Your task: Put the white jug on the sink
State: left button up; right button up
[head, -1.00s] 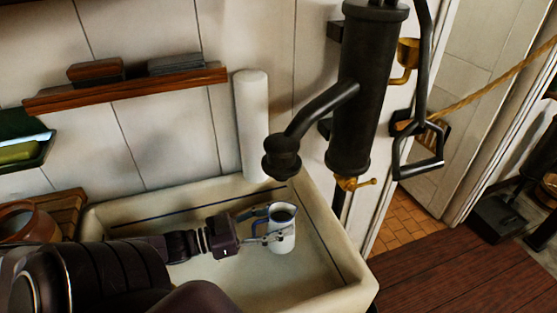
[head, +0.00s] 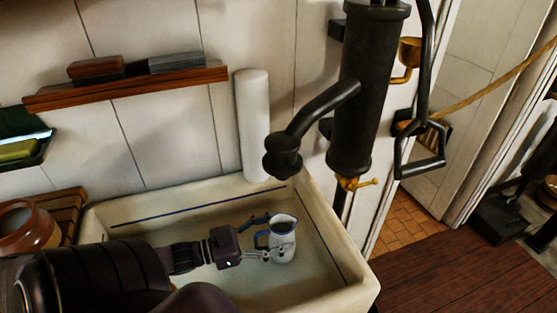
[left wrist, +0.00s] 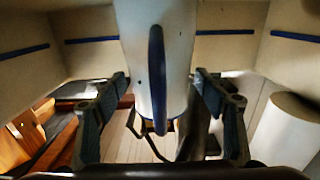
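The white jug (head: 284,241) stands upright inside the pale sink (head: 325,283), towards its right end. Its blue-edged handle faces my left gripper (head: 266,237), which reaches in low from the left. The gripper's fingers are spread apart, one on the far side of the handle and one on the near side. In the left wrist view, the jug (left wrist: 180,60) and its dark blue handle lie between the open fingers, with gaps on both sides. The jug's base is partly hard to make out. My right gripper is not in view.
A black pump (head: 358,100) with a downward spout (head: 283,160) hangs over the sink's back right. A white cylinder (head: 252,125) stands behind the sink. A brown pot (head: 25,228) sits on a wooden rack at the left. The sink floor around the jug looks clear.

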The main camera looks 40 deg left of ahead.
pick_arm(q)
jog(key=shift+r, duration=0.15)
jog(key=p+v, duration=0.3)
jog(key=v, duration=0.9)
jog(key=shift+p, duration=0.4)
